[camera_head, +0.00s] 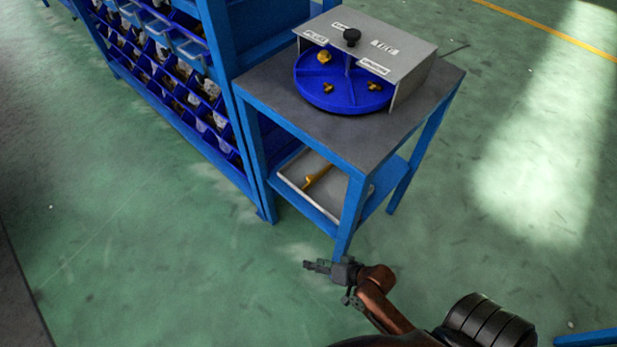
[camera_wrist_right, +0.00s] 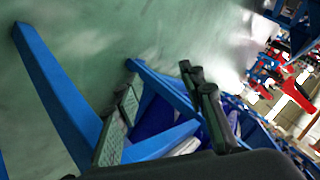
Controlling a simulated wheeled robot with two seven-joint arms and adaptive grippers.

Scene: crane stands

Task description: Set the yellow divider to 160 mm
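A yellow, elongated thing (camera_head: 318,177), which may be the yellow divider, lies in a pale tray (camera_head: 290,178) on the lower shelf of the blue stand. It is small and partly hidden, and no setting can be read on it. My right gripper (camera_head: 326,284) is in front of the stand, apart from it, with its fingers spread and nothing seen between them. In the right wrist view the open gripper (camera_wrist_right: 160,98) shows with blue stand parts beyond it. My left gripper is not in view.
A blue rack (camera_head: 222,90) of bins adjoins on the left. The green floor (camera_head: 500,220) at right is clear.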

